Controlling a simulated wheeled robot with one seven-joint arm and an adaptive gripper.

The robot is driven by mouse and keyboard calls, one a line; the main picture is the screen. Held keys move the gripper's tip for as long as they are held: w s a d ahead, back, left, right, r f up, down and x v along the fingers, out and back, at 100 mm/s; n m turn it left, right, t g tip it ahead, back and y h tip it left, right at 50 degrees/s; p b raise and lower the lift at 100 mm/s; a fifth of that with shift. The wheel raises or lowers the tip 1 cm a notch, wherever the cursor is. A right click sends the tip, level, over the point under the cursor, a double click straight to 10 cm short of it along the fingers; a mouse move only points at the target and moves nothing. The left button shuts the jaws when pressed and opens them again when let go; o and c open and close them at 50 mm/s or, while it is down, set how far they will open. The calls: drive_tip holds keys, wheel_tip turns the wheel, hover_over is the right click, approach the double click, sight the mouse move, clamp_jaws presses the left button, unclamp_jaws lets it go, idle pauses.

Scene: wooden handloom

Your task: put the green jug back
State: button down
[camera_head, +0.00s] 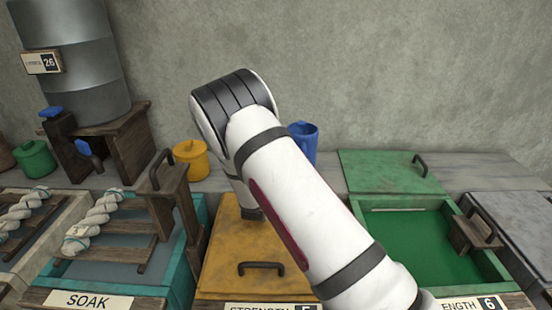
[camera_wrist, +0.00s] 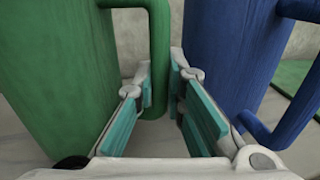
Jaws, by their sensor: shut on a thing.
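The green jug (camera_wrist: 62,70) fills the left of the wrist view, with its handle (camera_wrist: 159,60) between the fingertips. My gripper (camera_wrist: 160,90) is shut on that handle. The jug looks upright; I cannot tell whether its base touches the ledge. In the head view my arm hides the gripper and this jug. The blue jug (camera_wrist: 228,60) stands close on the right of my gripper in the wrist view. It also shows behind my arm in the head view (camera_head: 304,141).
A yellow-lidded vat (camera_head: 235,262) and the soak vat (camera_head: 190,265) are in front. A metal drum (camera_head: 75,70) stands at back left.

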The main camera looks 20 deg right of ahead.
drive_tip(key=c, duration=1.9)
unclamp_jaws()
drive_tip(key=shift+f, duration=0.15)
drive_tip(key=shift+c, duration=0.2)
